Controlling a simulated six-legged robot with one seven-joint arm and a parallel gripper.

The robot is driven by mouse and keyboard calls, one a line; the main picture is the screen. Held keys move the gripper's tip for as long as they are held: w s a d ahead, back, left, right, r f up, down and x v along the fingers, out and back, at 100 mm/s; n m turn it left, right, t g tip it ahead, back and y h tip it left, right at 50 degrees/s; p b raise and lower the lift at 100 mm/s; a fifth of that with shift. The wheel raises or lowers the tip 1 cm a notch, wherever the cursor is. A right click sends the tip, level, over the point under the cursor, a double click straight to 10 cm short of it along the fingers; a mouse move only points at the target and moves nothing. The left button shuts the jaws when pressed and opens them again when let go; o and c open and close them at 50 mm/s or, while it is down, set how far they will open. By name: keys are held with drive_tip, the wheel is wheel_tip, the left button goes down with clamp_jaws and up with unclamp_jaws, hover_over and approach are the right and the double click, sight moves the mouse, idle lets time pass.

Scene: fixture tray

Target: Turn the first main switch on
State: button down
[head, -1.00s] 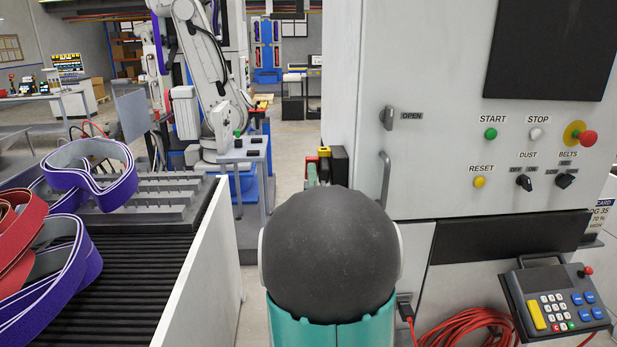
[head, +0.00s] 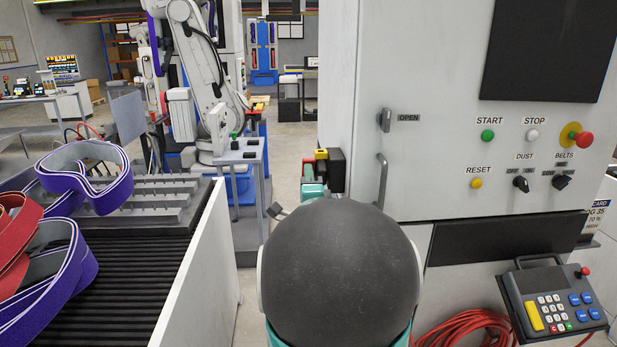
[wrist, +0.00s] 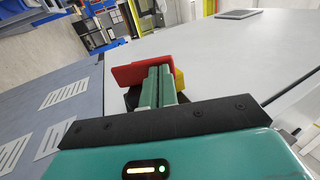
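The main switch is a red and yellow part on a black box (head: 337,170), standing out from the left side of the grey cabinet in the head view. In the wrist view its red handle (wrist: 128,75) lies just beyond my fingertips, with yellow (wrist: 179,82) on the right. My gripper (wrist: 159,72) has its two green fingers side by side with only a thin dark line between them. The fingertips overlap the red handle; I cannot tell whether they touch it. In the head view my arm's dark round joint hides most of the gripper.
The cabinet front (head: 450,170) carries push buttons, knobs and a door handle (head: 382,178). A conveyor (head: 130,240) with purple and red belts stands left. A white robot arm (head: 205,75) stands behind.

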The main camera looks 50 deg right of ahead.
drive_tip(key=g+y, duration=0.1)
drive_tip(key=r+g+y, duration=0.1)
drive_tip(key=shift+w+d+r+y, duration=0.15)
drive_tip(key=shift+w+r+y, duration=0.15)
drive_tip(key=shift+d+r, duration=0.1)
drive_tip(key=shift+r, duration=0.1)
idle(0.7)
